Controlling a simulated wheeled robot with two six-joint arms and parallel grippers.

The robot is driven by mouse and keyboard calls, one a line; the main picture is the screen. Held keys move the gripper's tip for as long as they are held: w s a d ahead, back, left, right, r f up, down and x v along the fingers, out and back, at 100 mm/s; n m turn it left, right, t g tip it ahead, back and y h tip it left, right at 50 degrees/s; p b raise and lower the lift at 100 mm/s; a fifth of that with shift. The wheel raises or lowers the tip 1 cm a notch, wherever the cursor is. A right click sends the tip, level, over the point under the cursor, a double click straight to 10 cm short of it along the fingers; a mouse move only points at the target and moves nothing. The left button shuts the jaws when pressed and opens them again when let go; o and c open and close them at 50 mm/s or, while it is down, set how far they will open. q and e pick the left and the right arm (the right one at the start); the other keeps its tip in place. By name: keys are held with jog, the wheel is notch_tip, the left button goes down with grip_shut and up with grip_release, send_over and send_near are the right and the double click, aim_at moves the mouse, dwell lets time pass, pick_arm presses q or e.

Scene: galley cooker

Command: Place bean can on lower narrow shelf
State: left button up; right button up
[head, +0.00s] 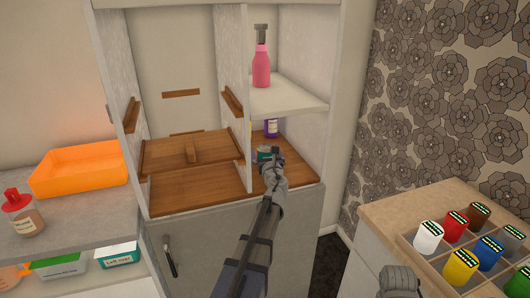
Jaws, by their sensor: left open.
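A small can with a teal label (263,151), which seems to be the bean can, stands on the wooden floor of the narrow lower compartment (300,180) on the cabinet's right side. My left gripper (272,156) is right at the can, covering part of it. Its jaws are open; whether they touch the can is hard to tell. A grey part at the bottom right edge (400,282) looks like the end of my right arm; its fingers cannot be made out.
A purple container (271,128) stands behind the can. A pink bottle (261,66) is on the upper narrow shelf (288,97). A white divider (237,120) bounds the compartment on the left. An orange tray (80,168) is at left; a divided crate of coloured jars (420,262) is at right.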

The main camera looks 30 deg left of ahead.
pick_arm(q)
jog(key=v, duration=1.2)
jog(key=shift+r, duration=0.15)
